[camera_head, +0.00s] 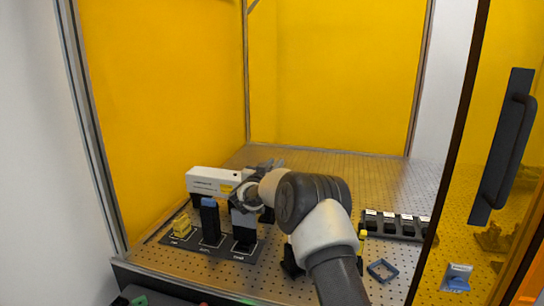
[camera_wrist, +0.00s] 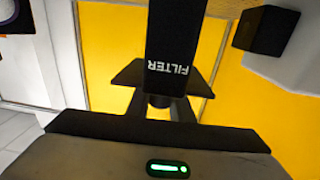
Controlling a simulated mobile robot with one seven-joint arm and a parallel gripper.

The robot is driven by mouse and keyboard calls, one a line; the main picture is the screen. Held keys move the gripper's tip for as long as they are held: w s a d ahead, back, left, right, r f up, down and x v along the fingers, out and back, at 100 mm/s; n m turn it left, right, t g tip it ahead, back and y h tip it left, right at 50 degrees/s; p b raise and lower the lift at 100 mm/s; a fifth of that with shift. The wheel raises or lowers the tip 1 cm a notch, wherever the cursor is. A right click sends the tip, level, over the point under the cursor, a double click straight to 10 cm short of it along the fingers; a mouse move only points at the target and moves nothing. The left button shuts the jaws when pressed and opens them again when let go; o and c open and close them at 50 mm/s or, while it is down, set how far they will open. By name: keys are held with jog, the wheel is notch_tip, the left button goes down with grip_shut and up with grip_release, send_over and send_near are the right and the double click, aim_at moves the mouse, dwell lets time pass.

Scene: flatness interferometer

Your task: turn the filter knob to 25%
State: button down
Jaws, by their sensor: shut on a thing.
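A black upright part lettered FILTER (camera_wrist: 168,40) fills the upper middle of the wrist view, its lettering upside down. A short dark round knob (camera_wrist: 160,101) shows below the lettering, between the two black fingers of my gripper (camera_wrist: 162,84). The gripper is shut on this knob, one finger on each side. No scale or percent mark is readable, so the knob's setting cannot be told. In the head view my gripper (camera_head: 246,192) is at the row of optics beside the white laser-like box (camera_head: 213,181), and my arm hides the knob.
Several black holders (camera_head: 396,224) and a blue square frame (camera_head: 382,271) are at right. The perforated table (camera_head: 330,168) is clear behind.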

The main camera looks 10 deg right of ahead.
jog(key=shift+s+d+m+g+h+p, duration=0.15)
jog(key=shift+m+g+h+p, duration=0.15)
jog(key=shift+m+g+h, duration=0.4)
jog(key=shift+s+d+m+g+h+p, duration=0.1)
jog(key=shift+m+g+h+p, duration=0.3)
jog(key=shift+h, duration=0.45)
jog(key=shift+s+d+m+g+h+p, duration=0.15)
jog(key=shift+m+g+h, duration=0.35)
jog(key=shift+m+h, duration=0.25)
jog(key=c, duration=1.6)
grip_release()
jog(key=shift+o, duration=0.2)
jog(key=shift+r, duration=0.1)
notch_tip(320, 180, up, 10)
